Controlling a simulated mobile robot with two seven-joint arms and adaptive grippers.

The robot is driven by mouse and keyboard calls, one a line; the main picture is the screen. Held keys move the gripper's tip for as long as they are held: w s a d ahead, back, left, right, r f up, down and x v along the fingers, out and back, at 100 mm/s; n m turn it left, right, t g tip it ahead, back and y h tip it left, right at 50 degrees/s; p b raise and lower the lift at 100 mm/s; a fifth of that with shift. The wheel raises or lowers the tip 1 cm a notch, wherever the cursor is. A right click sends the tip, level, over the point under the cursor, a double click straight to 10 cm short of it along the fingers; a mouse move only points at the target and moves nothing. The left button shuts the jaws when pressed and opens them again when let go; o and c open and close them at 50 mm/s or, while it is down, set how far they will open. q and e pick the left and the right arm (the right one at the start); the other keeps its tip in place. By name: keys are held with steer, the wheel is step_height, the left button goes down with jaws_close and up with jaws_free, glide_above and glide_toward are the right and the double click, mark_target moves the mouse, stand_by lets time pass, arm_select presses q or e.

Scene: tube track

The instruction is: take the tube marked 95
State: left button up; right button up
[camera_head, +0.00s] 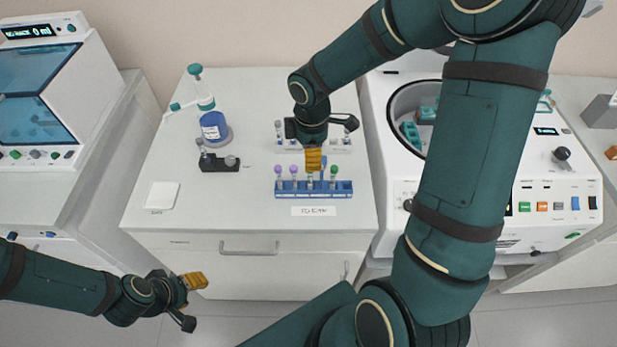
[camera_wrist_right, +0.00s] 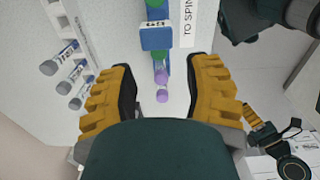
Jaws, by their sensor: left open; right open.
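A blue rack (camera_head: 341,188) stands on the white bench, holding several tubes with purple and green caps. A purple-capped tube (camera_head: 278,176) is at its left end and a green-capped tube (camera_head: 333,174) is toward its right. A paler rack (camera_head: 343,147) with more tubes stands behind it, partly hidden by my right arm. I cannot read 95 on any tube. My right gripper (camera_head: 313,160) is open above the blue rack. In the right wrist view, purple-capped tubes (camera_wrist_right: 161,84) show between its spread fingers, apart from them. My left gripper (camera_head: 192,282) is open and empty, low in front of the bench.
A white pad (camera_head: 162,196) lies at the bench's left. A white machine with an open round bowl (camera_head: 398,100) stands on the right.

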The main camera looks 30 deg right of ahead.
mark_target(310, 174)
step_height(310, 174, down, 3)
steer(key=shift+s+f, duration=0.1)
steer(key=shift+s, duration=0.05)
steer(key=shift+w+f+b, duration=0.15)
steer(key=shift+f+b, duration=0.05)
steer(key=shift+f, duration=1.15)
steer(key=shift+w+f+b, duration=0.15)
steer(key=shift+f, duration=1.2)
jaws_close()
